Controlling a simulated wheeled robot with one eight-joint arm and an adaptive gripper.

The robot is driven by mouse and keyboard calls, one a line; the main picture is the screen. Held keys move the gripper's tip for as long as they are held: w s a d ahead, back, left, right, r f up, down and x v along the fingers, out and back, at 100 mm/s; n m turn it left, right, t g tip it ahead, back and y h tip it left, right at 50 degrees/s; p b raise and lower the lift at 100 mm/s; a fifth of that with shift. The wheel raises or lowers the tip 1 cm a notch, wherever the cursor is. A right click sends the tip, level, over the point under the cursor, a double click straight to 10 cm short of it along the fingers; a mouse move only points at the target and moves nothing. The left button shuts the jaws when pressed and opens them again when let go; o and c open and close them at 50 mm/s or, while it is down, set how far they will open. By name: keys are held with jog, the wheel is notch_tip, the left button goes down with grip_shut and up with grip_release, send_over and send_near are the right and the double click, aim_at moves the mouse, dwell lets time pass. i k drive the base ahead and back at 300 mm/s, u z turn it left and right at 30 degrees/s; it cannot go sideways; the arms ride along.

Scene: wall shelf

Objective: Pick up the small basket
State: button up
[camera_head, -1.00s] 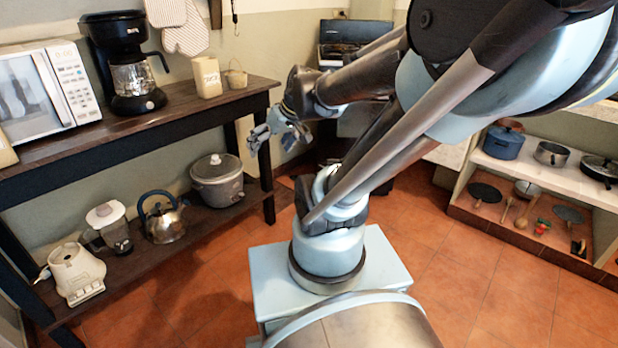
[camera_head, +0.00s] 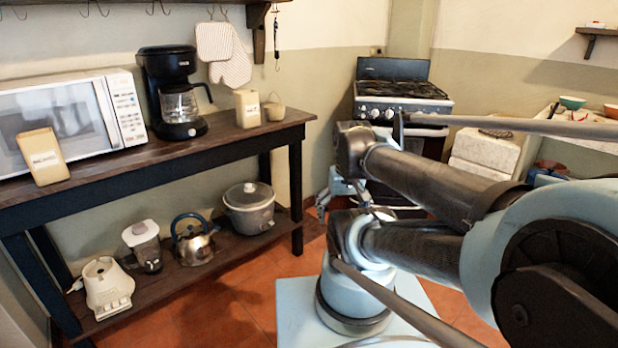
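The small basket (camera_head: 274,109) is tan with a thin raised handle. It stands upright near the right end of the wooden shelf top, beside a cream canister. My gripper (camera_head: 323,205) is right of the shelf and lower than its top, apart from the basket. It is partly hidden by my arm and too small to tell whether its fingers are open or shut. Nothing shows held in it.
The canister (camera_head: 247,108) stands close left of the basket; a coffee maker (camera_head: 178,95) and microwave (camera_head: 60,118) are further left. A slow cooker (camera_head: 250,206) is on the lower shelf. A stove (camera_head: 400,95) stands behind my arm.

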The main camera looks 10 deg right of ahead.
aim_at(273, 111)
jog(key=u, duration=0.05)
jog(key=k, duration=1.15)
jog(key=z, duration=0.5)
jog(key=i, duration=1.5)
jog(key=u, duration=0.45)
